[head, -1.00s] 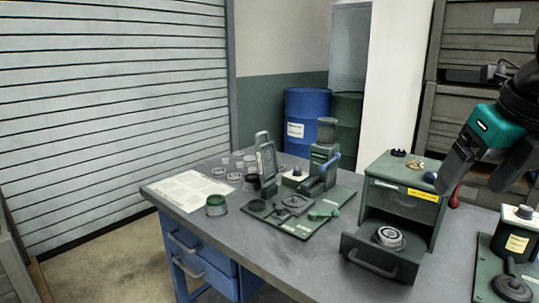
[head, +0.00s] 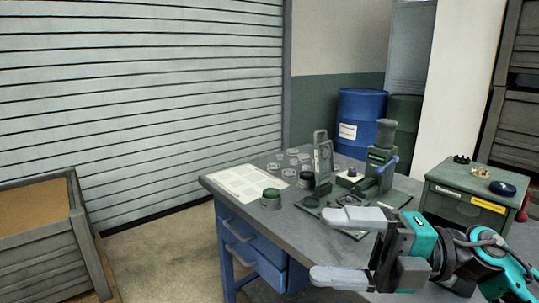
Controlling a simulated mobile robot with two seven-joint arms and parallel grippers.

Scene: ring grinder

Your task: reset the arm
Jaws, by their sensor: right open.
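My right gripper (head: 322,246) is low at the right of the head view, in front of the workbench. Its two pale fingers point left and are spread apart, with nothing between them. The teal and black right arm (head: 470,260) comes in from the lower right corner. It hides part of the bench top and the front of the green box (head: 450,202). My left gripper is not in view.
The workbench (head: 305,222) carries a green press (head: 382,160), a round green-lidded container (head: 271,199), a paper sheet (head: 245,185) and several rings. A wooden crate (head: 40,240) stands at the left. Floor between crate and bench is clear.

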